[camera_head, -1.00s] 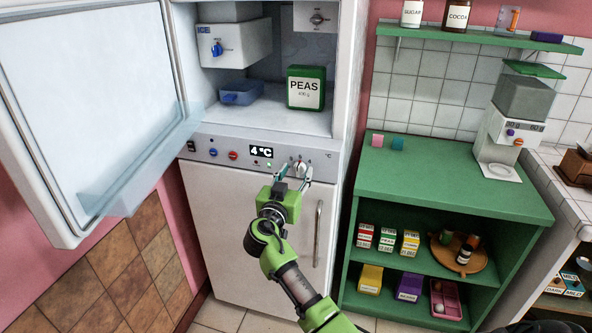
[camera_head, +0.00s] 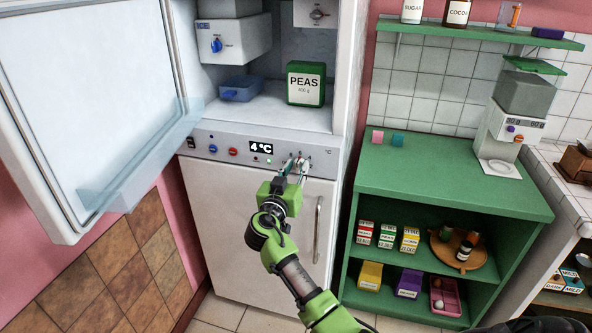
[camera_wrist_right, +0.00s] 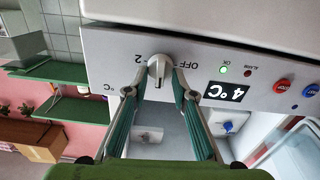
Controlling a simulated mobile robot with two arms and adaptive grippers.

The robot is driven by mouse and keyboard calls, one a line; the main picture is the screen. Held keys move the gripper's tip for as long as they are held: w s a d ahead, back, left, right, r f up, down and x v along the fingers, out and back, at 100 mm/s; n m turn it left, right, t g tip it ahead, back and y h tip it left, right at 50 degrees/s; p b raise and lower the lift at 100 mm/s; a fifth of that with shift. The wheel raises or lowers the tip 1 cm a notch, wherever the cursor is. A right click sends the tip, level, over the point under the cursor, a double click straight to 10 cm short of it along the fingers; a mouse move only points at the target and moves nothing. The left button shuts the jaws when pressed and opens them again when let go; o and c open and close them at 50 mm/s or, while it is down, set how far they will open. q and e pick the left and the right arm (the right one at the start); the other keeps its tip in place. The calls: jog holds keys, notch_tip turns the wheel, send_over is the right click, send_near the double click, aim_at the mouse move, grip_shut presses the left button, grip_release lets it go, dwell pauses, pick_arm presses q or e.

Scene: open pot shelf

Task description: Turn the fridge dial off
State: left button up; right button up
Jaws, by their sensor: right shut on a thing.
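The fridge dial (camera_wrist_right: 158,68) is a light grey knob on the grey control panel (camera_head: 222,146). The wrist view shows it upside down, with the marks "2" and "OFF" on either side of it. My right gripper (camera_head: 296,166) has its fingers on both sides of the dial and is shut on it; it also shows in the wrist view (camera_wrist_right: 157,84). The dial's exact pointing is hard to tell. The display (camera_head: 261,147) reads 4 °C and the green OK light (camera_wrist_right: 224,70) is lit. My left gripper is out of view.
The upper fridge door (camera_head: 85,100) stands open at the left. A green PEAS tin (camera_head: 306,83) and a blue tray (camera_head: 241,89) sit inside above the panel. The lower door has a vertical handle (camera_head: 317,230). A green shelf unit (camera_head: 455,180) stands at the right.

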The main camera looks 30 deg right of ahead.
jog(key=n+b, duration=0.1)
jog(key=n, duration=0.3)
jog(key=shift+a+f, duration=0.1)
jog(key=shift+f, duration=0.05)
jog(key=n, duration=0.4)
jog(key=shift+w+n, duration=0.15)
jog(key=shift+n, duration=0.15)
jog(key=n+p, duration=0.1)
jog(key=n, duration=0.3)
jog(key=shift+a+f+n, duration=0.1)
jog(key=shift+n, duration=0.2)
jog(key=n+p, duration=0.2)
jog(key=n, duration=0.1)
jog(key=shift+w+f, duration=0.1)
jog(key=shift+f+n+p, duration=0.2)
jog(key=shift+n+p, duration=0.35)
jog(key=shift+n, duration=0.95)
jog(key=o, duration=1.1)
